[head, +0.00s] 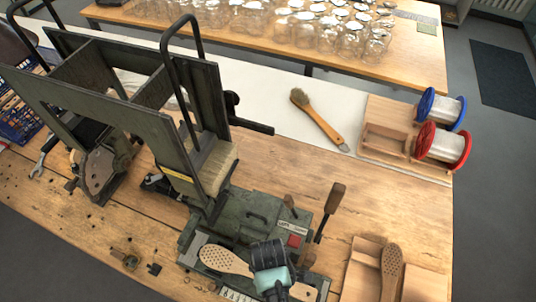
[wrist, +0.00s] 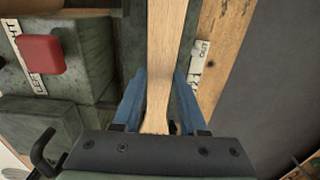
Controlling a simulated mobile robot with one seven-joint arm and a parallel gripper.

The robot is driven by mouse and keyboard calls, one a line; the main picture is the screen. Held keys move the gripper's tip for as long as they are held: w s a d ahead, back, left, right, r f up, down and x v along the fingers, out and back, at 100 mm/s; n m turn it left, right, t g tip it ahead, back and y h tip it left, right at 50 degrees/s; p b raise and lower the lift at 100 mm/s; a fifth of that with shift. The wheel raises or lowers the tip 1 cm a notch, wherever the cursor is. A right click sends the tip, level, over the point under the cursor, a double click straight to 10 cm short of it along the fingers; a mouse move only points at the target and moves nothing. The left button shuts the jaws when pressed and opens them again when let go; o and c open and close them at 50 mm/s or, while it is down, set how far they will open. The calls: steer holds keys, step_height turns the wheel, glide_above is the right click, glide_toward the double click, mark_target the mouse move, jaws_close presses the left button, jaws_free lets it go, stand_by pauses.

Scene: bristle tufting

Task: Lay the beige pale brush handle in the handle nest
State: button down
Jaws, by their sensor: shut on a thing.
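My gripper (head: 275,282) is shut on the beige pale brush handle (head: 225,261), whose perforated head sticks out to the left over the front of the dark green machine. In the wrist view the handle's plain wood (wrist: 166,65) runs between the blue fingers (wrist: 160,105). The handle appears close above the machine's front part; I cannot tell whether it touches. The handle nest cannot be made out for certain; the handle and my gripper cover much of the machine's front.
The green machine (head: 255,212) has a red button (head: 294,241) and an upright lever (head: 328,212). A wooden tray (head: 362,272) at right holds another perforated handle (head: 391,268). A finished brush (head: 318,120) and red and blue spools (head: 441,143) lie behind. The bench between is clear.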

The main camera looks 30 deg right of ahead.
steer(key=shift+f+b, duration=0.45)
steer(key=shift+f, duration=0.75)
stand_by(2.0)
steer(key=shift+c, duration=1.8)
jaws_free()
steer(key=o, duration=0.4)
steer(key=shift+c, duration=0.2)
steer(key=shift+r, duration=0.1)
steer(key=shift+r+p, duration=3.5)
steer(key=shift+p, duration=0.25)
steer(key=shift+f, duration=0.1)
